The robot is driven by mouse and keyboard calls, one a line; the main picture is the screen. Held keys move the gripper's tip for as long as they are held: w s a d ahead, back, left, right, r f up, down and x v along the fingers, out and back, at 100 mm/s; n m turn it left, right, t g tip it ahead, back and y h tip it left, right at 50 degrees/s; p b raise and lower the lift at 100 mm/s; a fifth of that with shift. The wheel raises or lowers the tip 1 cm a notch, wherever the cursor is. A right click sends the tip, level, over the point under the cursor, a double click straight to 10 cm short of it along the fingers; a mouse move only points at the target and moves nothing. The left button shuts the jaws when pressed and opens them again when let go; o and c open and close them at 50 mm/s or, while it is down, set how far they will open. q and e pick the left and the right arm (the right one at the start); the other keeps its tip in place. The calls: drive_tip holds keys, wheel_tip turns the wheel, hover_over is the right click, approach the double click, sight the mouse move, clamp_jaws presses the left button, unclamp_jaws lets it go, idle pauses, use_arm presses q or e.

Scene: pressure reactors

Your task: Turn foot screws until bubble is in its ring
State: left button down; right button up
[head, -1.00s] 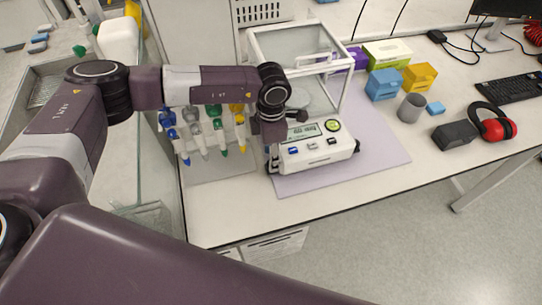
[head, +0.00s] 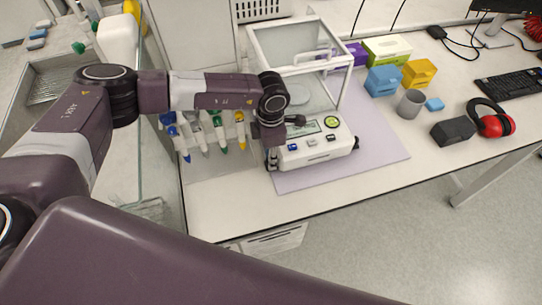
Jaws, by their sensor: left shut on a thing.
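The white analytical balance (head: 312,153) stands on the lilac mat (head: 385,150), with its glass draft shield behind its front panel. The round green bubble level (head: 331,122) is on the right of the panel; the bubble inside is too small to place against its ring. A dark foot screw (head: 356,143) shows at the balance's right front corner. My left gripper (head: 272,162) points down at the left front corner, shut on the foot screw there, which its fingers largely hide. My right gripper is not in view.
A rack of pipettes (head: 205,133) stands close to the left of my left gripper. A grey cup (head: 409,104), blue box (head: 383,82), yellow box (head: 419,74) and red ear muffs (head: 493,122) are to the right. The bench front is clear.

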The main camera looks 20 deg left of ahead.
use_arm(q)
drive_tip(key=shift+f+n+b, duration=0.1)
drive_tip(key=shift+n+b, duration=0.35)
drive_tip(key=shift+n, duration=0.05)
drive_tip(key=shift+r, duration=0.2)
drive_tip(key=c, duration=1.7)
unclamp_jaws()
wheel_tip(320, 180, up, 12)
drive_tip(key=shift+o, duration=0.2)
